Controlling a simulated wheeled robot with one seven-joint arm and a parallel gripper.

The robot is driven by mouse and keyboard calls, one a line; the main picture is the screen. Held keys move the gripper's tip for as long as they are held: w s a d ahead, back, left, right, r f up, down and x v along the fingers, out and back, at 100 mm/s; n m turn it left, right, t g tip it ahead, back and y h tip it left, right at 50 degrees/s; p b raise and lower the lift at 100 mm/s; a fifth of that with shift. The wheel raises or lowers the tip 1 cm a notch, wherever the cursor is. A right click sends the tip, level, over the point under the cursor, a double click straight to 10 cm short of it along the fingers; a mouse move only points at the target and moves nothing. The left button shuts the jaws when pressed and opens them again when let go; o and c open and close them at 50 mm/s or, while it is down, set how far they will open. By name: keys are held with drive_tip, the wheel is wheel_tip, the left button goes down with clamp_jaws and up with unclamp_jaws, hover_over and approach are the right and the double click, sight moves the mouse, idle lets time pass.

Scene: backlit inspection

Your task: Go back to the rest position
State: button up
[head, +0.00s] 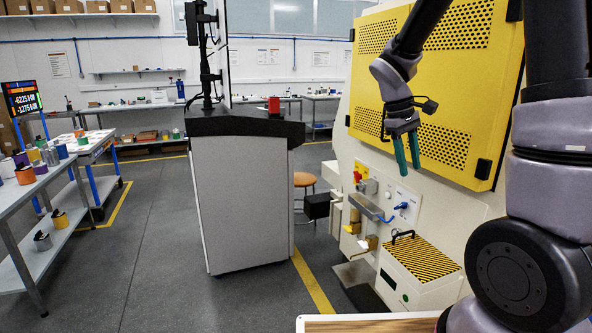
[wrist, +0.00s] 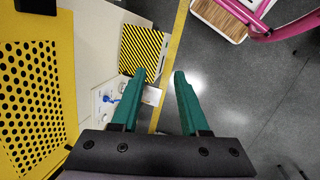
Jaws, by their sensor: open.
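My gripper (head: 407,151) hangs in the air in front of the yellow perforated panel (head: 462,95), with its green fingers pointing down. In the wrist view my gripper (wrist: 160,76) has its two green fingers apart and nothing between them. Below the fingers lie the grey floor (wrist: 215,90) and the edge of the cream machine (wrist: 97,55). My arm comes in from the upper right in the head view.
A yellow-black striped box (head: 422,258) sits low on the machine, near a blue handle (head: 372,209). A grey console (head: 243,190) stands left of it. A wooden-topped surface (head: 370,325) is at the bottom. Open floor (head: 150,260) lies left, beside shelves with colored cans.

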drive_tip(key=s+a+r+m+t+y, duration=0.1)
drive_tip(key=s+r+m+t+y, duration=0.1)
drive_tip(key=s+r+m+t, duration=0.2)
drive_tip(key=s+a+r+m+t+y, duration=0.2)
drive_tip(key=s+r+m, duration=0.3)
drive_tip(key=s+r, duration=0.6)
drive_tip(key=shift+s+a+m+t+y, duration=0.15)
drive_tip(key=shift+a+m+t+y, duration=0.15)
drive_tip(key=shift+t+y, duration=0.45)
